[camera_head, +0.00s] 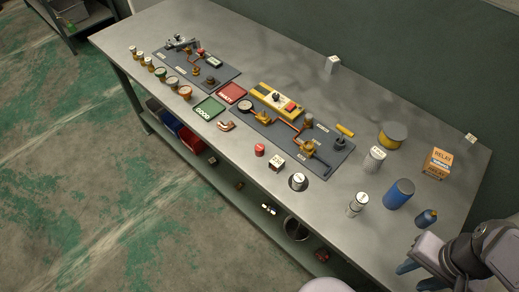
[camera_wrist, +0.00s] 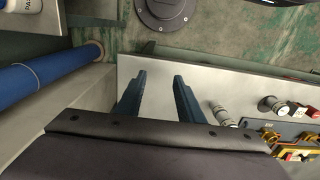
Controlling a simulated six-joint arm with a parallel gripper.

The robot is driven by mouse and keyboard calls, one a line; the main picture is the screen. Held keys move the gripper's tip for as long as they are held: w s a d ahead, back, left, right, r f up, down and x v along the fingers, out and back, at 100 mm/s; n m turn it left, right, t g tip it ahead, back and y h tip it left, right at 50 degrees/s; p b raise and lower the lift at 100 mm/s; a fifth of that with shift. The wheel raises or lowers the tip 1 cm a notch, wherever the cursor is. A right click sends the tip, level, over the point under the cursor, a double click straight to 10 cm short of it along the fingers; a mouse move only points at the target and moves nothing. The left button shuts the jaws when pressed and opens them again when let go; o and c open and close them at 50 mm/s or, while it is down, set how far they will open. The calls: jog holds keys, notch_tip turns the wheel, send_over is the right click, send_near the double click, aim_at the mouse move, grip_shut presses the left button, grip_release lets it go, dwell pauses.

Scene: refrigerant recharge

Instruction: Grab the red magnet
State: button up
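A small red cylinder (camera_head: 259,149), which looks like the red magnet, stands on the bench near its front edge, left of a white cube with dark marks. My gripper (camera_head: 412,275) is at the lower right of the head view, over the right end of the bench, far from the red cylinder. In the wrist view my gripper (camera_wrist: 160,76) has its two blue fingers spread apart with nothing between them. Small red items show at the right edge of the wrist view, but I cannot tell whether one is the magnet.
A white cube (camera_head: 277,163), a white-topped canister (camera_head: 298,181), a white cylinder (camera_head: 357,204), a blue cylinder (camera_head: 397,194) and a small blue bottle (camera_head: 426,218) stand between. A pipe board (camera_head: 333,151) lies behind the red cylinder. The bench's back strip is mostly clear.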

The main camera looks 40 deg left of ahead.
notch_tip(320, 180, up, 5)
jog(key=w+a+f+n+t+h+b, duration=0.25)
jog(key=w+a+n+b, duration=0.35)
jog(key=w+n, duration=0.45)
jog(key=w+a+f+n+t+b, duration=0.1)
jog(key=w+a+n+t+b, duration=0.25)
jog(key=a+n, duration=0.45)
notch_tip(320, 180, up, 2)
jog(key=r+n+t+y+b, duration=0.1)
jog(key=n+t+y+b, duration=0.7)
jog(key=n, duration=1.4)
send_over(258, 151)
jog(key=s+d+b, duration=0.1)
jog(key=s+d, duration=0.1)
jog(key=s, duration=0.3)
jog(key=g, duration=0.1)
jog(key=shift+g, duration=0.3)
jog(key=f, duration=1.5)
jog(key=shift+w+f, duration=0.1)
jog(key=shift+w, duration=0.1)
jog(key=shift+f, duration=0.25)
jog(key=shift+p+x, duration=1.05)
jog(key=shift+x, duration=2.6)
